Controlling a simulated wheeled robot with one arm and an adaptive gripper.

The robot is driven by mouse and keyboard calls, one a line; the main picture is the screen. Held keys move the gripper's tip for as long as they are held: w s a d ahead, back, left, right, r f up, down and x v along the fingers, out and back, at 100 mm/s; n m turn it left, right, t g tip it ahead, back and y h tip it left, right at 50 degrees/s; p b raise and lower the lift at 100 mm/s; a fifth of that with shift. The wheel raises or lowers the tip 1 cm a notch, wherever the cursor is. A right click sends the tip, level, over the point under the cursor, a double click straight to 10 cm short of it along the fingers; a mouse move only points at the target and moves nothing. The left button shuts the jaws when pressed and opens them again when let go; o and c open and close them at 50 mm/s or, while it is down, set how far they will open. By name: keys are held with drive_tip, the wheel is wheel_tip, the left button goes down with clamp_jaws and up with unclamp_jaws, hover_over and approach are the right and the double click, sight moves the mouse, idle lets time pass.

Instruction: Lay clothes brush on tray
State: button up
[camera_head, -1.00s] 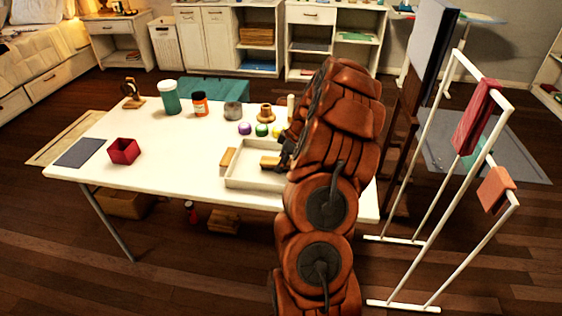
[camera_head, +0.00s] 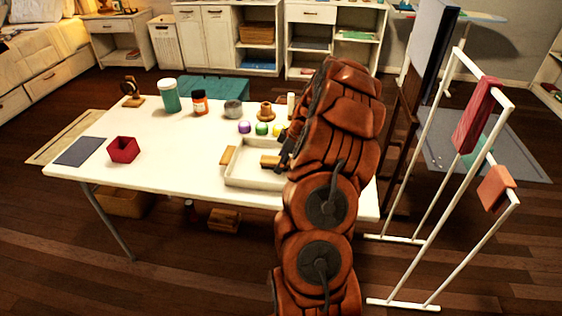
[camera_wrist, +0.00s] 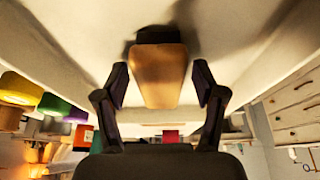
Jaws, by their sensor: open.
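The white tray (camera_head: 240,183) lies on the table's front half. A small wooden block with a dark part, which looks like the clothes brush (camera_head: 269,161), lies inside it. In the wrist view the brush (camera_wrist: 158,78) is between the two fingers, with visible gaps on both sides and its dark part at the top. My gripper (camera_head: 284,157) is open at the tray's right side, close to the brush; it also shows in the wrist view (camera_wrist: 160,85). My arm hides the tray's right part.
A wooden piece (camera_head: 228,156) is at the tray's left rim. A red box (camera_head: 123,150) stands left. The table (camera_head: 180,160) is clear between box and tray. A drying rack (camera_head: 430,200) stands right.

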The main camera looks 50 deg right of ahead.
drive_tip(key=b+v, duration=0.2)
drive_tip(key=v, duration=1)
drive_tip(key=s+a+r+m+g, duration=0.1)
drive_tip(key=s+a+r+g, duration=0.15)
drive_tip(key=a, duration=1.15)
drive_tip(key=s+a+r+g, duration=0.1)
drive_tip(key=a+r, duration=0.2)
drive_tip(key=a, duration=1.2)
drive_tip(key=s+a+f+m+h, duration=0.1)
drive_tip(key=s+a+m, duration=0.1)
drive_tip(key=s, duration=0.5)
drive_tip(key=s+a+f+m+g, duration=0.1)
drive_tip(key=s+a+m, duration=0.1)
drive_tip(key=s+a, duration=0.3)
drive_tip(key=s+a+f+m+g+h, duration=0.1)
drive_tip(key=s+a, duration=0.3)
drive_tip(key=s, duration=0.7)
drive_tip(key=shift+a+f+m+h, duration=0.2)
drive_tip(key=shift+f+m+h, duration=0.1)
drive_tip(key=shift+f+m, duration=0.2)
drive_tip(key=shift+r, duration=0.1)
wheel_tip(320, 180, up, 9)
drive_tip(key=p, duration=0.9)
